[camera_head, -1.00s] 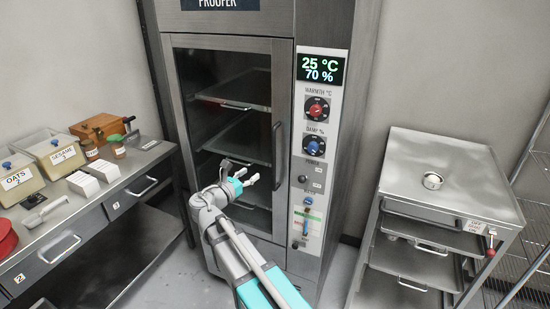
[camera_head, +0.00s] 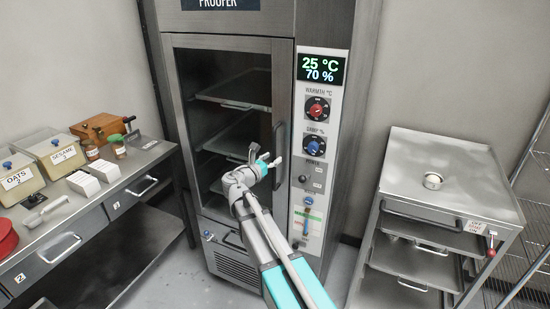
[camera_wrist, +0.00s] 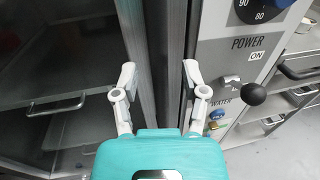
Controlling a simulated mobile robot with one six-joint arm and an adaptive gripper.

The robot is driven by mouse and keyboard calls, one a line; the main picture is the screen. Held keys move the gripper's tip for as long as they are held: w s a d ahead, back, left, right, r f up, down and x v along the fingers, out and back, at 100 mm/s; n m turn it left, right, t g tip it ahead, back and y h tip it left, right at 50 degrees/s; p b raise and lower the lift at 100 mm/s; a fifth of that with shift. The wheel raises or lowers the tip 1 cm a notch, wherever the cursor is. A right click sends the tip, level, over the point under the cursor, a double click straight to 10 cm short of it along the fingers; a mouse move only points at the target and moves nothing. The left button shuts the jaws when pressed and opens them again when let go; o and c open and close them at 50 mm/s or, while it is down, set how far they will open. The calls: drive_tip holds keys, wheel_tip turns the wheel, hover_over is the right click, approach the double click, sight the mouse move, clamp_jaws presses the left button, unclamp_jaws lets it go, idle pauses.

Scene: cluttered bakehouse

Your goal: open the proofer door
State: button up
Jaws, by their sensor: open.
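The proofer door (camera_head: 225,42) is a metal frame around dark glass and looks closed. Its dark vertical handle (camera_head: 278,140) is on the door's right side. My gripper (camera_head: 268,161) is at the lower part of the handle, fingers apart. In the wrist view the open fingers (camera_wrist: 160,75) point at the door's right edge, with vertical metal strips between them. The right finger is close to the control panel's edge. I cannot tell whether a finger touches the handle.
The control panel (camera_head: 318,150) with knobs is just right of the handle. A counter (camera_head: 115,185) with bins and jars stands left. A low metal rack cabinet (camera_head: 450,160) stands right. Grey floor shows in front of the proofer.

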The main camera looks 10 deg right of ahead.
drive_tip(key=shift+w+d, duration=0.45)
drive_tip(key=shift+d, duration=0.1)
clamp_jaws()
